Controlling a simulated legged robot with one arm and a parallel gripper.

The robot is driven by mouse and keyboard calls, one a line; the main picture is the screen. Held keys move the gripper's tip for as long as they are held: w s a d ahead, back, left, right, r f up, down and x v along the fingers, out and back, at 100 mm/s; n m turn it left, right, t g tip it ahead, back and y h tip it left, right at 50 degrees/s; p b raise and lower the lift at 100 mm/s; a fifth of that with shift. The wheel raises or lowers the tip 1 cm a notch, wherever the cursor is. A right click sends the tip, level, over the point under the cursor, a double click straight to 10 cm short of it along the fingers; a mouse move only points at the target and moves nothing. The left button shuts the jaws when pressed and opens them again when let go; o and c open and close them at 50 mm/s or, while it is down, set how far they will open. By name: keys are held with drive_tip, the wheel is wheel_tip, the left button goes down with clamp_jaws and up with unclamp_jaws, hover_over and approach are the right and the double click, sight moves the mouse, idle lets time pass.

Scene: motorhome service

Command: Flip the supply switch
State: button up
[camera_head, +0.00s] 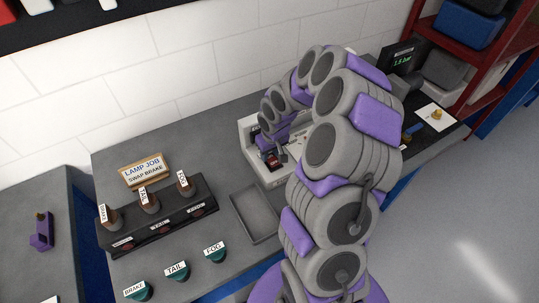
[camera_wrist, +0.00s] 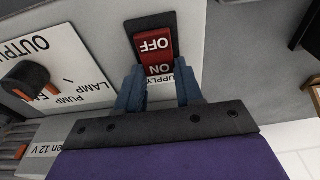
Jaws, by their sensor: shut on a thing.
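The supply switch (camera_wrist: 155,48) is a red rocker marked OFF and ON in a dark frame, with a partly hidden SUPPLY label below it in the wrist view. It is set in a pale panel (camera_wrist: 90,25). My gripper (camera_wrist: 158,84) has its two blue-grey fingers on either side of the switch's ON end, shut on it. In the head view the red switch (camera_head: 272,160) shows small on the pale unit (camera_head: 249,134), with my gripper (camera_head: 279,154) right at it. My arm hides much of the unit.
An output knob (camera_wrist: 27,78) with orange marks sits left of the switch in the wrist view. In the head view, a lamp rack (camera_head: 160,228), several lamp bases and an empty grey tray (camera_head: 254,214) stand on the bench. A red shelf (camera_head: 483,75) stands at right.

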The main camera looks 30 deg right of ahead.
drive_tip(key=t+b, duration=0.1)
drive_tip(key=b, duration=0.1)
drive_tip(key=shift+s+t+b, duration=0.25)
drive_tip(key=shift+t+b, duration=0.05)
drive_tip(key=shift+t, duration=0.1)
drive_tip(key=shift+r+t, duration=0.15)
drive_tip(key=shift+t, duration=0.15)
drive_tip(key=o, duration=1)
drive_tip(key=shift+o, duration=0.2)
drive_tip(key=p+v, duration=0.2)
drive_tip(key=v, duration=1.5)
drive_tip(key=shift+d+r, duration=0.15)
drive_tip(key=shift+d, duration=0.05)
drive_tip(key=s+a+g, duration=0.2)
drive_tip(key=s+a, duration=0.2)
drive_tip(key=s, duration=0.5)
drive_tip(key=s+a+r+g+b, duration=0.1)
drive_tip(key=s+a+g, duration=0.1)
drive_tip(key=s+a, duration=0.3)
drive_tip(key=s+a+r+g, duration=0.1)
drive_tip(key=s+a, duration=0.4)
drive_tip(key=s, duration=0.8)
drive_tip(key=shift+a+g, duration=0.2)
drive_tip(key=shift+g, duration=0.3)
